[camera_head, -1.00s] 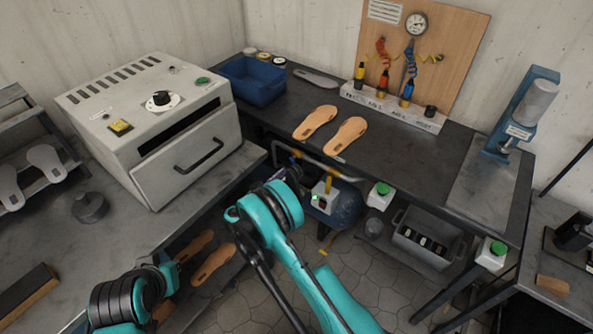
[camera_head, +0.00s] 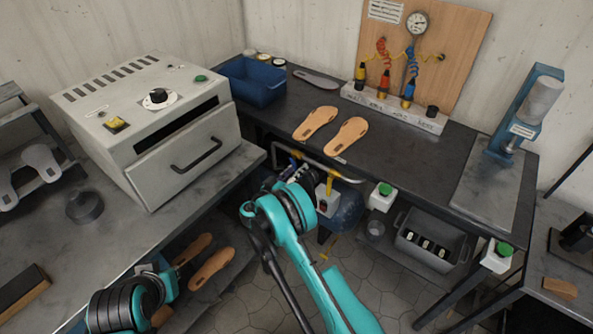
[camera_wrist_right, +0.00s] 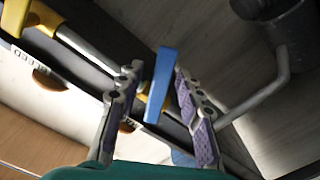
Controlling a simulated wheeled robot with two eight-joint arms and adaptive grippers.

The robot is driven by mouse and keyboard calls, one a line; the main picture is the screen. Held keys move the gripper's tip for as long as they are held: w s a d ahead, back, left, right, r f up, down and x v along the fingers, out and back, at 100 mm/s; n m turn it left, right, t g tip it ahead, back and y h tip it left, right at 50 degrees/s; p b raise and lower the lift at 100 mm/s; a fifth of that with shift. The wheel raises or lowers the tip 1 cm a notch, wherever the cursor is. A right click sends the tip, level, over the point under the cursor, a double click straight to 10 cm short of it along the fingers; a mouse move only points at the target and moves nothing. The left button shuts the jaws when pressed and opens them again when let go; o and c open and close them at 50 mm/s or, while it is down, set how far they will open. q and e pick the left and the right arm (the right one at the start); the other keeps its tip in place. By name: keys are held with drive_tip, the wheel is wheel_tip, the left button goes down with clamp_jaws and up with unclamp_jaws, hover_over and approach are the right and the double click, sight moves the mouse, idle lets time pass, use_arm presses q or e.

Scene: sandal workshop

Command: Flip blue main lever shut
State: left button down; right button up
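The blue lever (camera_wrist_right: 161,82) shows in the right wrist view as a flat blue bar, tilted slightly, standing between the two fingers of my right gripper (camera_wrist_right: 158,76). The gripper is open, with one finger on each side of the lever. The lever lies closer to the right-hand finger; I cannot tell whether they touch. In the head view my right gripper (camera_head: 297,177) is under the dark bench, by the pipes. The lever is not clearly made out there. My left arm is at the lower left, and its fingers do not show.
A grey pipe runs under the dark bench (camera_head: 420,146) near a yellow handle (camera_head: 331,180). A blue tank (camera_head: 348,212) and a white box (camera_head: 328,203) sit close to my right gripper. A grey crate (camera_head: 428,240) stands farther right.

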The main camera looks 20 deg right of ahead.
clamp_jaws()
idle(0.5)
drive_tip(key=m, duration=0.2)
drive_tip(key=shift+w+a+f+m, duration=0.2)
drive_tip(key=shift+w+a+m, duration=0.1)
drive_tip(key=shift+w, duration=0.05)
drive_tip(key=shift+w+a+f+m, duration=0.15)
drive_tip(key=shift+w+m, duration=0.1)
drive_tip(key=shift+m, duration=0.55)
drive_tip(key=shift+w+a+r+m, duration=0.1)
drive_tip(key=shift+w+a+m, duration=0.1)
drive_tip(key=shift+m, duration=0.6)
unclamp_jaws()
